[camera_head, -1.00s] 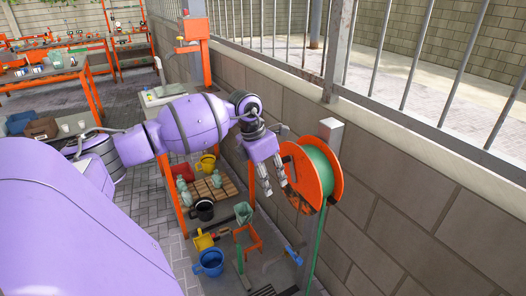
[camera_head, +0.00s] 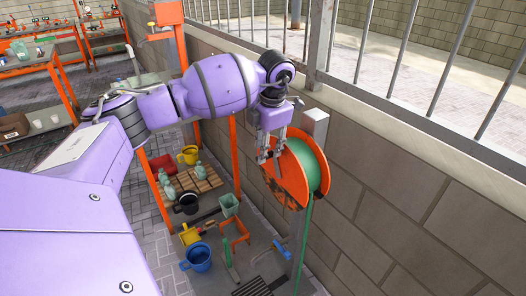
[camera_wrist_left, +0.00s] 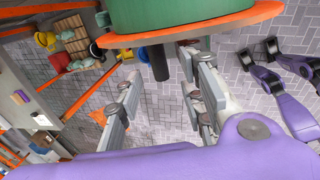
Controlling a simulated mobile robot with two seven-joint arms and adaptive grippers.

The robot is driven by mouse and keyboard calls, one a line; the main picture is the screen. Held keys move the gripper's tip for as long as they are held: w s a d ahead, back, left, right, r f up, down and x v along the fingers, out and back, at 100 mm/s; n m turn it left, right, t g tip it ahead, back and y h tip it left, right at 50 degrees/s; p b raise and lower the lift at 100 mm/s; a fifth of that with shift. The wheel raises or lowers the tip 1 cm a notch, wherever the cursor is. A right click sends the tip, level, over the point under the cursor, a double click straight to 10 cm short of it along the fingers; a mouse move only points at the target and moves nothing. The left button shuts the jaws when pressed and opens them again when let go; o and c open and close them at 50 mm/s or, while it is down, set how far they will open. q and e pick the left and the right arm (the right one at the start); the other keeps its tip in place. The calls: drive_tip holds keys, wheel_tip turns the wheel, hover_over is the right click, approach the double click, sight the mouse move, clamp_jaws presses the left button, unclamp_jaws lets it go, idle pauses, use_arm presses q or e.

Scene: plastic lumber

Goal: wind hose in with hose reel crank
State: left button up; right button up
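The hose reel has orange discs (camera_head: 288,186) with green hose (camera_head: 314,166) wound between them, and stands on a grey post by the wall. A length of green hose (camera_head: 304,238) hangs straight down from it. My left gripper (camera_head: 269,158) is in front of the near disc's upper left, fingers pointing down. In the left wrist view, its fingers (camera_wrist_left: 162,98) are spread apart. A black crank handle (camera_wrist_left: 155,62) sticks out below the orange rim there, within the gap between the fingers; I cannot tell if they touch it. My right gripper is not seen.
The block wall with its railing (camera_head: 400,121) runs close behind the reel. Below stand a blue mug (camera_head: 198,257), a green pot (camera_head: 229,204) and an orange rack (camera_head: 235,233). An orange post (camera_head: 168,14) stands behind my left arm.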

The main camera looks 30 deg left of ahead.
use_arm(q)
drive_tip(key=shift+w+a+f, duration=0.1)
drive_tip(key=shift+a+f, duration=0.05)
drive_tip(key=shift+f, duration=0.55)
drive_tip(key=shift+a+f, duration=0.1)
drive_tip(key=shift+f, duration=0.55)
clamp_jaws()
